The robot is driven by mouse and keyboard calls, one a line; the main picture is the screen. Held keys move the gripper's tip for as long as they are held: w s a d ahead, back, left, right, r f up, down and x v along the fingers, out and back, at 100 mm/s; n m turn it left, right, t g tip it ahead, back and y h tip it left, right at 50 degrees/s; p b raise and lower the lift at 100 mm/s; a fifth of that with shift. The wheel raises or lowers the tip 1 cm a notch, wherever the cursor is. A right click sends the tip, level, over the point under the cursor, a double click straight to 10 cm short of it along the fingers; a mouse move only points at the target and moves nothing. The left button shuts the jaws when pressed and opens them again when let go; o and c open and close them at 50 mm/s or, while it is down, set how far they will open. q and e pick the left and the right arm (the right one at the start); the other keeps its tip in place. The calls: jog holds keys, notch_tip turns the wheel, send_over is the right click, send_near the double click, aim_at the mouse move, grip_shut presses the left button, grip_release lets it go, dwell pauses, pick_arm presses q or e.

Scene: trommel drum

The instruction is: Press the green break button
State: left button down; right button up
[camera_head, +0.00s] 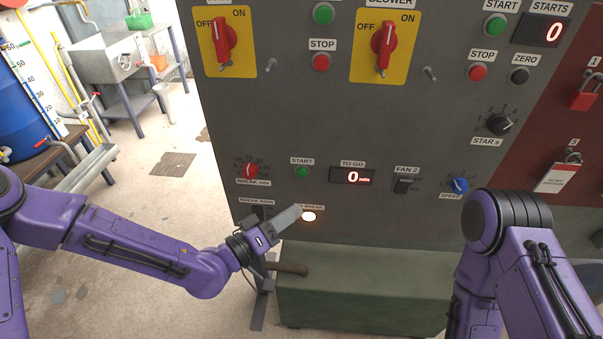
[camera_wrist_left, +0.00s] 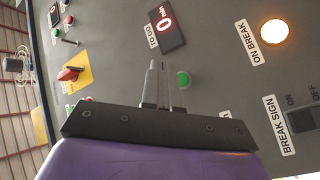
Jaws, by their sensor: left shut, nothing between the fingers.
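The green break button (camera_head: 302,172) sits under a START label on the grey panel, left of the TO GO display (camera_head: 351,176), which reads 0 min. In the left wrist view the green button (camera_wrist_left: 183,79) shows just right of the fingers. My left gripper (camera_head: 299,211) is shut and empty, below the button in the head view and beside the lit ON BREAK lamp (camera_head: 309,217). Its closed fingers (camera_wrist_left: 158,64) point toward the panel; I cannot tell whether they touch it. My right arm shows, but its gripper is out of view.
A red BREAK MIN knob (camera_head: 250,171) is left of the button. The FAN 2 switch (camera_head: 404,184) and blue SPEED knob (camera_head: 457,185) are to the right. The BREAK SIGN switch (camera_wrist_left: 301,119) shows in the wrist view. A green box-like block (camera_head: 360,292) stands below the panel.

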aim_at(302, 172)
pick_arm(q)
jog(key=shift+s+d+r+m+h, duration=0.1)
jog(key=shift+s+d+m+h, duration=0.1)
jog(key=shift+s+m+h, duration=0.1)
jog(key=shift+w, duration=0.15)
jog(key=shift+w+d+b, duration=0.15)
jog(key=shift+w+b, duration=0.5)
jog(key=shift+w, duration=3.7)
jog(key=shift+w, duration=0.4)
